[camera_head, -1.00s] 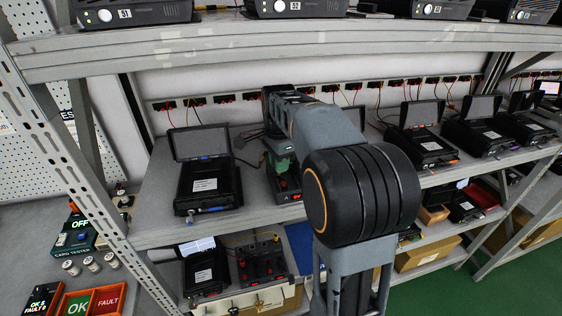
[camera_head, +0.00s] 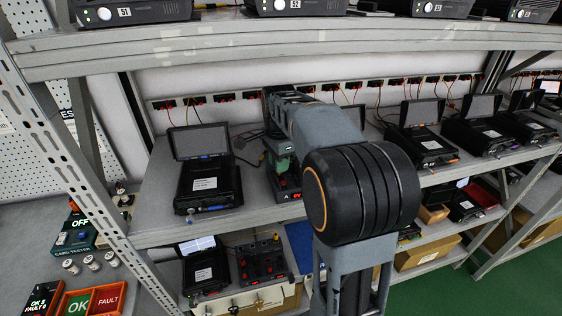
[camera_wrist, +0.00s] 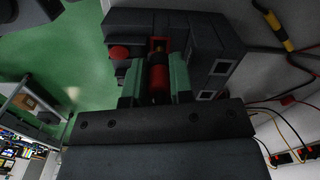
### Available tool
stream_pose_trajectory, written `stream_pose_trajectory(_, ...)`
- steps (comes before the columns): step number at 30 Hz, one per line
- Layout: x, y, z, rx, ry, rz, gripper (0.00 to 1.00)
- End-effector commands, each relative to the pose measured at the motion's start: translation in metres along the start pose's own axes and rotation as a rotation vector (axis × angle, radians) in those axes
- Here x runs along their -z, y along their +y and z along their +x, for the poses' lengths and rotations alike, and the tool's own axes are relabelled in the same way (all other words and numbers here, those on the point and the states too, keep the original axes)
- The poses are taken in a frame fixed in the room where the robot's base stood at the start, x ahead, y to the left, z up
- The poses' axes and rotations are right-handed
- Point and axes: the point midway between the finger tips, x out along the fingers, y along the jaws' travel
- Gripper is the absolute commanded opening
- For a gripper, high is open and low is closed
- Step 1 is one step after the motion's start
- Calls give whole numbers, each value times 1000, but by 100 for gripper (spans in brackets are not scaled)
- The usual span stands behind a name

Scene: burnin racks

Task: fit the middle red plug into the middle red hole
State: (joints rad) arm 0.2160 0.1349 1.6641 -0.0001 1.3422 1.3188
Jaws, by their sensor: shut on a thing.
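In the wrist view, my gripper (camera_wrist: 157,80) has its two green fingers closed on a red plug (camera_wrist: 158,76). The plug points at the face of a dark grey box (camera_wrist: 209,40). A small yellow part shows just beyond the plug's tip. The hole in front of the plug is hidden, so I cannot tell whether the tip is in it. A red round part (camera_wrist: 119,52) sits to the left on the same box. In the head view, my gripper (camera_head: 281,160) is at the box (camera_head: 288,191) on the middle shelf, mostly hidden behind my arm.
A black open-lidded unit (camera_head: 208,184) stands left of the box on the shelf. Several similar units stand to the right. Red sockets with thin wires (camera_head: 224,98) line the back wall. Loose red and yellow leads (camera_wrist: 285,40) hang at the right of the wrist view.

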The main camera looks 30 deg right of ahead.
Motion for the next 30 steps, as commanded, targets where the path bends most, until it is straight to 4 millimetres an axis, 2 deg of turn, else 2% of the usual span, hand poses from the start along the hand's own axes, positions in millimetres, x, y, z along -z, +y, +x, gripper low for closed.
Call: stream_pose_trajectory(30,0,0,10,-1,0,0,6)
